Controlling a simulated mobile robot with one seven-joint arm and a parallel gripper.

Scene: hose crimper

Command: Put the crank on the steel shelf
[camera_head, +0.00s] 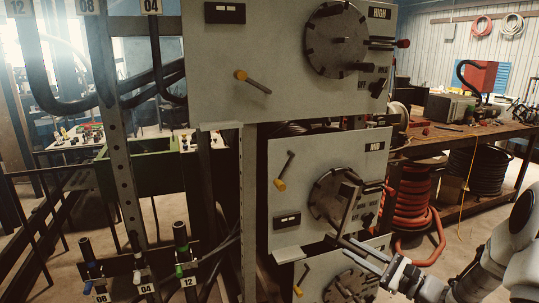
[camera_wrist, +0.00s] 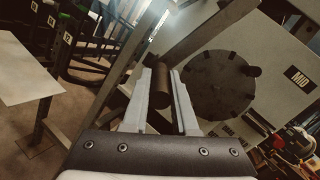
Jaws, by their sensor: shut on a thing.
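My gripper (camera_head: 338,240) is in front of the MID panel (camera_head: 300,155), low and near its dial. In the wrist view my gripper (camera_wrist: 159,78) has its two pale fingers shut on the dark cylindrical grip of the crank (camera_wrist: 158,87). The crank's metal arm (camera_head: 349,208) rises from the fingertips in front of the MID dial in the head view. I cannot tell whether it touches the dial. A pale steel ledge (camera_head: 286,253), perhaps the shelf, juts out below the MID panel's left part. A pale flat plate (camera_wrist: 28,72) shows at the left of the wrist view.
The HIGH panel (camera_head: 285,50) with its dial and protruding lever stands above. A yellow-tipped lever (camera_head: 280,184) sticks out of the MID panel. A steel post (camera_head: 248,220) stands to the left. A red hose coil (camera_head: 411,205) and a workbench (camera_head: 460,135) are at right.

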